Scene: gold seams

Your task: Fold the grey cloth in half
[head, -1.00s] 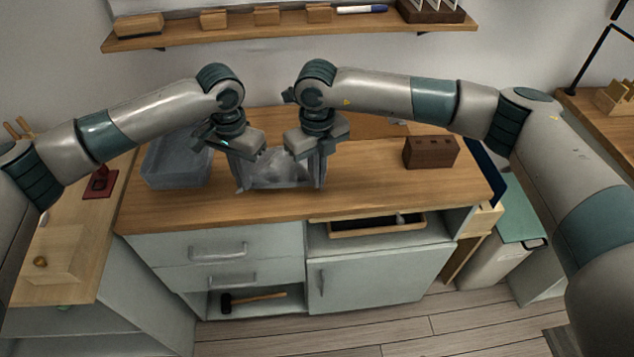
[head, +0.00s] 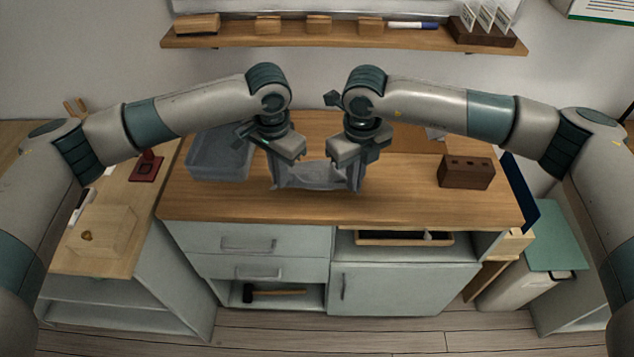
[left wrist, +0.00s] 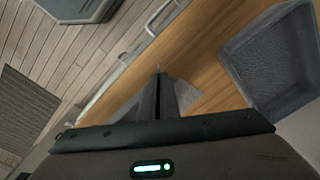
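The grey cloth (head: 317,176) is bunched between my two grippers above the wooden worktop, its upper edge sagging in the middle. My left gripper (head: 275,183) is at the cloth's left end and my right gripper (head: 358,183) at its right end, both pointing down. In the left wrist view the left fingers (left wrist: 160,96) look closed together, with grey cloth (left wrist: 186,95) showing beside them. The right fingers appear closed on the cloth's other end, though their tips are small here. Whether the cloth's lower edge touches the worktop is unclear.
A grey open bin (head: 203,174) stands left of the cloth and also shows in the left wrist view (left wrist: 262,97). A brown block with holes (head: 466,172) stands to the right. The worktop's front strip (head: 340,209) is clear. A shelf (head: 340,37) hangs behind.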

